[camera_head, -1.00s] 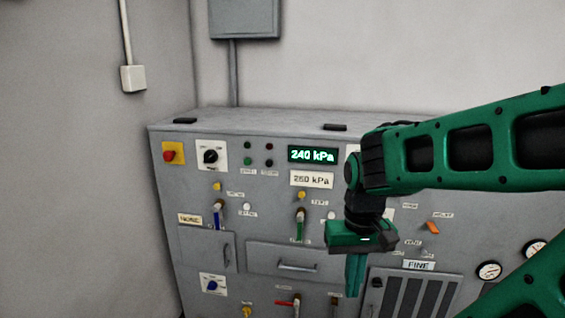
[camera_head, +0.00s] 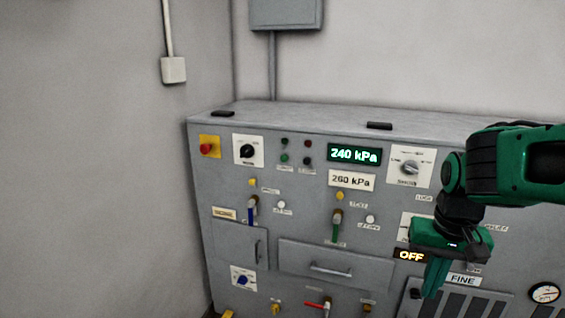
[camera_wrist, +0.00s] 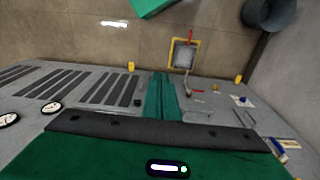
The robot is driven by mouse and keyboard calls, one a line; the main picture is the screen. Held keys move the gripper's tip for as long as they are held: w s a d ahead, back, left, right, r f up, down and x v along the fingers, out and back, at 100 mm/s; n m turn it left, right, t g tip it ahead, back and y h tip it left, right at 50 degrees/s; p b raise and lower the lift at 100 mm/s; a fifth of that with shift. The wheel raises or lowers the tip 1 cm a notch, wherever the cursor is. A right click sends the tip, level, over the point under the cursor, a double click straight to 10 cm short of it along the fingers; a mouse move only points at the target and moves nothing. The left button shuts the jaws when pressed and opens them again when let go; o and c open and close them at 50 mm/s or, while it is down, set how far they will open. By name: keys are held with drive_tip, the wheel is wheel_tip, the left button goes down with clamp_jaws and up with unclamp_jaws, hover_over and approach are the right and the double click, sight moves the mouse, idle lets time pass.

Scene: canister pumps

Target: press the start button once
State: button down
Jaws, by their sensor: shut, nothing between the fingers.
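The grey control panel (camera_head: 230,190) fills the middle of the head view. A green button (camera_head: 284,158) sits in a small cluster left of the green "240 kPa" display (camera_head: 354,154), with a dark button (camera_head: 305,161) beside it. Their labels are too small to read, so I cannot tell which one is start. My gripper (camera_head: 432,288) is shut and empty, pointing down in front of the panel's right part, well right of and below that cluster. In the wrist view its closed green fingers (camera_wrist: 160,98) show against the panel and floor.
A red button on a yellow plate (camera_head: 208,147) is at the panel's upper left. Rotary knobs (camera_head: 247,151), coloured levers (camera_head: 252,210) and a drawer handle (camera_head: 330,270) stick out. An "OFF" display (camera_head: 410,256) is just left of my gripper. The panel top is mostly clear.

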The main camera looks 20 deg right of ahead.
sight(284, 158)
drive_tip(key=w+a+r+m+t+h, duration=0.1)
drive_tip(key=w+m+t, duration=0.1)
drive_tip(key=w, duration=0.6)
drive_tip(key=w+a+r+m+t, duration=0.1)
drive_tip(key=w+a+m+t, duration=0.1)
drive_tip(key=w, duration=0.6)
drive_tip(key=w+a+r+m+t+h, duration=0.1)
drive_tip(key=w+m+t, duration=0.1)
drive_tip(key=w, duration=0.6)
drive_tip(key=w+a+r+m+t+y, duration=0.1)
drive_tip(key=w+a+r+m+t, duration=0.2)
drive_tip(key=w+a, duration=0.5)
drive_tip(key=w+a+r+m+t+y, duration=0.2)
drive_tip(key=w+a+r+m+t, duration=0.1)
drive_tip(key=w+a, duration=0.6)
drive_tip(key=shift+w+r+m+y, duration=0.15)
drive_tip(key=shift+w+m+y, duration=0.15)
drive_tip(key=shift+m, duration=0.3)
drive_tip(key=shift+w, duration=0.1)
drive_tip(key=w+d, duration=0.1)
drive_tip(key=w, duration=0.1)
drive_tip(key=w+d, duration=0.4)
drive_tip(key=w, duration=0.1)
